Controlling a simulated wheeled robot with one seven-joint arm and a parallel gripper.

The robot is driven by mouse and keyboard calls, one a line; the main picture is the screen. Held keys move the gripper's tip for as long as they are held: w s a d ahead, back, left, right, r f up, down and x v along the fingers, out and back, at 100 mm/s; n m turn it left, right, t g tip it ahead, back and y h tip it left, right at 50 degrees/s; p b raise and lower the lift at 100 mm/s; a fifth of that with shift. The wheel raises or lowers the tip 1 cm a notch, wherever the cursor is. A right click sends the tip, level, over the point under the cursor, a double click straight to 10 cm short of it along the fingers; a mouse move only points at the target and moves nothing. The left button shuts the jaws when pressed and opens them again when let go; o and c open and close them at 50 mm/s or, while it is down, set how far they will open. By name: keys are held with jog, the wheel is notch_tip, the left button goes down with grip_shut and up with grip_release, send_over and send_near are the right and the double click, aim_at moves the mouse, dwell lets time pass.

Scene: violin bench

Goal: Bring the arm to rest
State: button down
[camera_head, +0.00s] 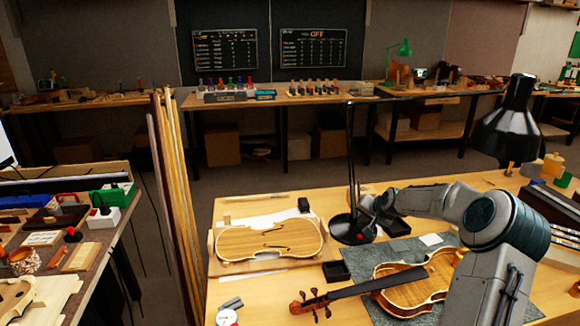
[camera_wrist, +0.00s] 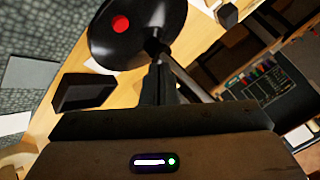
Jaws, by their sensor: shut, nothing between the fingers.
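My arm reaches left over the bench from the right in the head view. My gripper (camera_head: 370,206) is at its left end, beside the stem of a black desk lamp (camera_head: 349,228). The wrist view shows its fingers (camera_wrist: 158,82) together with nothing between them. Beyond them in that view is the lamp's round black base (camera_wrist: 112,40) with a red button. I cannot tell whether the fingers touch the lamp.
A violin (camera_head: 410,290) lies on a grey mat (camera_head: 385,268) below my arm. A violin body (camera_head: 268,240) lies on the bench at left. Small black trays (camera_head: 336,271) sit nearby. A black lamp head (camera_head: 507,135) rises at right. Wood strips (camera_head: 172,190) stand left of the bench.

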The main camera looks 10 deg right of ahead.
jog(key=s+a+r+n+g+h, duration=0.1)
jog(key=s+a+r+n+g, duration=0.1)
jog(key=s+a+r, duration=0.35)
jog(key=s+a+r+n+g, duration=0.2)
jog(key=s+a+n, duration=0.1)
jog(key=s+a, duration=0.6)
jog(key=s+a+r, duration=0.1)
jog(key=s+a, duration=0.1)
jog(key=s, duration=0.7)
jog(key=s+a+r+n+g, duration=0.1)
jog(key=s+a, duration=0.1)
jog(key=s, duration=0.8)
jog(key=s+a+r+n+g, duration=0.1)
jog(key=s+a, duration=0.1)
jog(key=s, duration=0.7)
jog(key=shift+s+a+r, duration=0.15)
jog(key=shift+a+r, duration=0.15)
jog(key=shift+r, duration=0.05)
